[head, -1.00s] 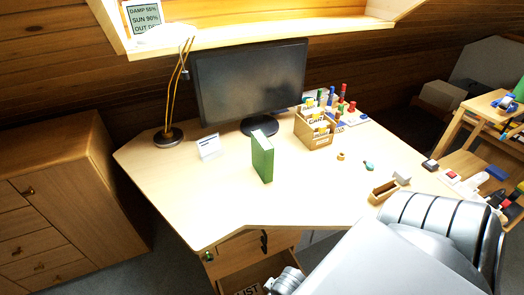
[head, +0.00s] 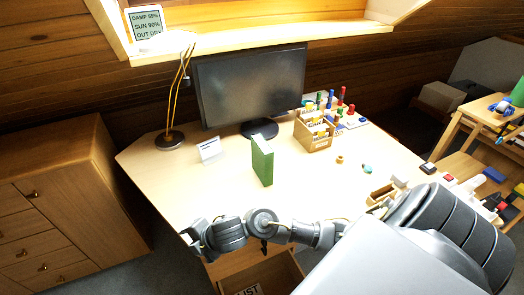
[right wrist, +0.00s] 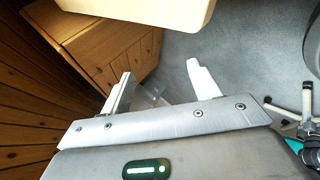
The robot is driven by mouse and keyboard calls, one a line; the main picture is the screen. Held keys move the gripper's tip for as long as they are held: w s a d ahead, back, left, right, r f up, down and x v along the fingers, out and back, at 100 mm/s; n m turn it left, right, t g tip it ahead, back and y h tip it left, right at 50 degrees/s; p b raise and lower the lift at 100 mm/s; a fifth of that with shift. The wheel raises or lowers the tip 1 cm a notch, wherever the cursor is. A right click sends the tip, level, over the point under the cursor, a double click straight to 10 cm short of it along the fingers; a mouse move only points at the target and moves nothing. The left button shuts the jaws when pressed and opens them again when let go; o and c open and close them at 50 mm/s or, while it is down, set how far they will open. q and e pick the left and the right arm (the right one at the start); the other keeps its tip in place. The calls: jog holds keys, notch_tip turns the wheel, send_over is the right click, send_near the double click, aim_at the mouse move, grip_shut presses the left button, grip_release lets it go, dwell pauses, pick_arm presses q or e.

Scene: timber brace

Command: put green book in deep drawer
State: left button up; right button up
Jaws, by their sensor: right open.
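The green book (head: 262,160) stands upright on the desk, in front of the monitor, with nothing touching it. A drawer (head: 286,268) under the desk's front edge stands open, with a card lettered LIST inside; its lower part is cut off by the frame. My right gripper (head: 186,238) is at the desk's front left edge, left of the drawer and apart from the book. In the right wrist view its two fingers (right wrist: 160,88) are spread and empty, with carpet and a cabinet beyond. My left gripper is not in view.
The desk (head: 210,185) is clear around the book. A small white card (head: 210,150), a lamp (head: 170,139) and the monitor (head: 250,85) stand behind it. A wooden organiser (head: 314,135) is to the right. A wooden cabinet (head: 60,190) stands left of the desk.

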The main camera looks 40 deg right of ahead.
jog(key=w+d+n, duration=0.4)
jog(key=w+n, duration=0.3)
jog(key=n+g+h, duration=0.5)
send_near(262, 143)
jog(key=shift+x, duration=0.85)
jog(key=shift+w+f, duration=0.15)
jog(key=shift+f, duration=0.25)
jog(key=b+x, duration=0.1)
jog(key=x, duration=0.3)
jog(key=shift+w+f, duration=0.2)
jog(key=shift+f, duration=0.15)
jog(key=x, duration=0.1)
jog(key=p+x, duration=0.1)
jog(key=x, duration=0.2)
jog(key=shift+s+d+f+p, duration=0.1)
jog(key=shift+s+f+p, duration=0.05)
jog(key=shift+f+p, duration=0.3)
jog(key=shift+f, duration=0.2)
jog(key=shift+f, duration=0.25)
